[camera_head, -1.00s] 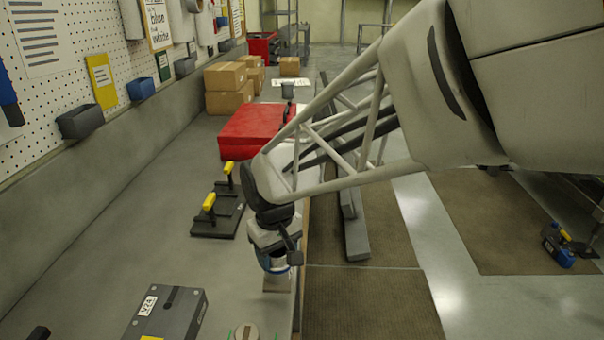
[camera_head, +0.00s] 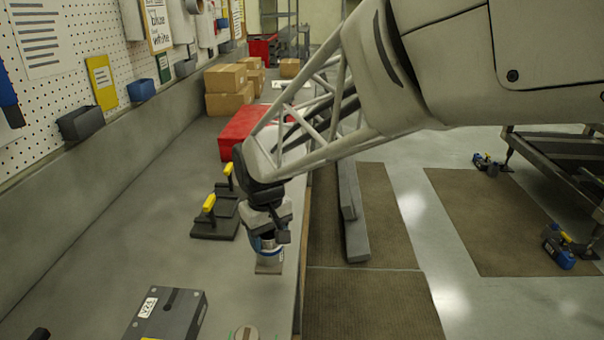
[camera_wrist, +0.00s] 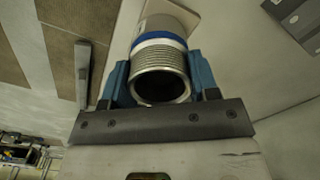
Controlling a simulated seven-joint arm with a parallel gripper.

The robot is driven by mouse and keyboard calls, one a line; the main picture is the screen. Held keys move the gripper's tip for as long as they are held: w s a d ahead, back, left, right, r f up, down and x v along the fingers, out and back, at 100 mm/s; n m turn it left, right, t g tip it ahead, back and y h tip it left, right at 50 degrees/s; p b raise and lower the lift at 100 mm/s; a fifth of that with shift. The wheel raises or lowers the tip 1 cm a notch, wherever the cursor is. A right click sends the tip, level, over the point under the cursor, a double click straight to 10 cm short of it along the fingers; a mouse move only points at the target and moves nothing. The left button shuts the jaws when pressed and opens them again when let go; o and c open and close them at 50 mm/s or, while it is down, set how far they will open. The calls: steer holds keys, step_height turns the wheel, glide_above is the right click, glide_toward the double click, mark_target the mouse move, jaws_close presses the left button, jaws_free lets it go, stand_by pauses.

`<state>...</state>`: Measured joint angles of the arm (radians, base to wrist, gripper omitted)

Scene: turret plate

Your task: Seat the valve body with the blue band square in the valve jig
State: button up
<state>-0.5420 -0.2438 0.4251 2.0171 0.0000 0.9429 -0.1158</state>
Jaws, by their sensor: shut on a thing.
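The valve body with the blue band (camera_head: 269,256) is in my gripper (camera_head: 268,238), upright or nearly so, close over the bench's right edge. In the wrist view the valve body (camera_wrist: 160,72) shows its open threaded end, a white ring, a blue band and a squarish tan foot. The blue fingers of my gripper (camera_wrist: 160,82) close on it from both sides. I cannot tell whether the foot touches the bench. A dark grey block with a white label (camera_head: 168,314) lies at the front left; I cannot tell whether it is the valve jig.
Two black fixtures with yellow handles (camera_head: 216,218) stand left of my gripper. A red case (camera_head: 240,130) and cardboard boxes (camera_head: 230,85) are farther back. A small round piece (camera_head: 246,332) lies at the front edge of the picture. The bench between block and fixtures is clear.

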steer(key=w+a+r, duration=0.2)
steer(key=w+a, duration=0.2)
steer(key=w, duration=0.4)
steer(key=w+a+r+m, duration=0.1)
steer(key=w+a+r, duration=0.1)
steer(key=w+a, duration=0.4)
steer(key=w+a+r, duration=0.2)
steer(key=w+a, duration=0.1)
steer(key=w, duration=0.6)
steer(key=w+a+f, duration=0.1)
steer(key=a+f, duration=0.1)
steer(key=a, duration=0.3)
steer(key=shift+w+a+f, duration=0.2)
steer(key=shift+w+a, duration=0.2)
steer(key=shift+f, duration=0.15)
steer(key=shift+f, duration=2.3)
steer(key=shift+f, duration=1.55)
stand_by(0.5)
steer(key=o, duration=1.4)
